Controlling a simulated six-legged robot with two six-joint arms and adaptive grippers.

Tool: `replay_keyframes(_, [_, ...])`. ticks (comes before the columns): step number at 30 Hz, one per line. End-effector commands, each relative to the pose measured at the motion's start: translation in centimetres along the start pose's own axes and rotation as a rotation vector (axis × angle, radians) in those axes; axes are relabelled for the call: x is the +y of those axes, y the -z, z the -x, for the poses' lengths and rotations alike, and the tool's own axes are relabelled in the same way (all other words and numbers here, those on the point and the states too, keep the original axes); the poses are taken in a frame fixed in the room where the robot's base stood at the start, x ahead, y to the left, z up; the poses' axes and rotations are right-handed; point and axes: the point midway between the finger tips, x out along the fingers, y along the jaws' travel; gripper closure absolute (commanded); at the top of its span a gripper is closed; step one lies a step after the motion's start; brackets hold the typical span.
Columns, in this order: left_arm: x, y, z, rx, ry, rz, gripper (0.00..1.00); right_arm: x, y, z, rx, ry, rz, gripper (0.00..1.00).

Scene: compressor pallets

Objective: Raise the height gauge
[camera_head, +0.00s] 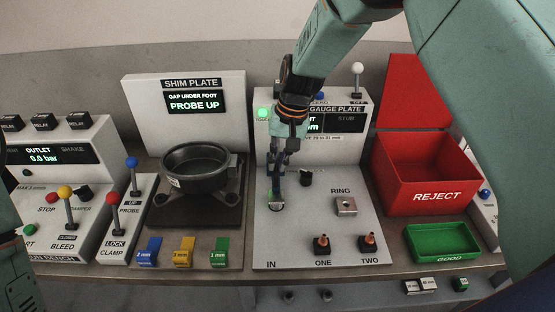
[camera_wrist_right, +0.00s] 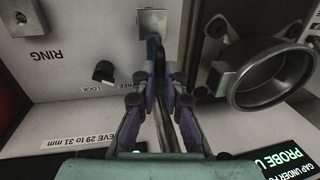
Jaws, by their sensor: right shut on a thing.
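The gauge plate station (camera_head: 325,240) stands in the middle, with a sloped light-grey top and a partly hidden green "mm" display. My right gripper (camera_head: 277,178) reaches down over the left part of that top, above the "IN" label. In the right wrist view my right gripper (camera_wrist_right: 165,105) is shut on a dark upright part of the height gauge (camera_wrist_right: 181,102); the fingers hide much of it. A square metal piece (camera_wrist_right: 152,22) shows beyond the fingertips. A black lock knob (camera_head: 306,178) is beside the gripper. My left gripper is out of view.
A square ring block (camera_head: 346,206) and two orange-tipped parts (camera_head: 321,243) (camera_head: 369,241) are on the station's right side. A dark round pan (camera_head: 197,165) stands on the shim plate to the left. A red reject bin (camera_head: 415,185) and green tray (camera_head: 442,243) are at right.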

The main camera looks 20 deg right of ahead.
Motion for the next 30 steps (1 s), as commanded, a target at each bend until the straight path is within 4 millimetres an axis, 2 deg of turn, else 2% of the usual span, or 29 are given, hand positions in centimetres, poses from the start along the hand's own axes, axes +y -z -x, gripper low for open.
replay_keyframes(9, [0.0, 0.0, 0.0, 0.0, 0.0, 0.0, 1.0, -0.1, -0.1, 0.0, -0.003, 0.001, -0.001, 1.0])
replay_keyframes(14, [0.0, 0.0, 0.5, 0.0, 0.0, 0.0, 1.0, -0.2, -0.1, 0.6, -0.003, 0.001, -0.001, 1.0])
replay_keyframes(30, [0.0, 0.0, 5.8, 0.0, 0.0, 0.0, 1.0, -1.6, 0.0, 7.1, 0.0, 0.002, -0.001, 1.0])
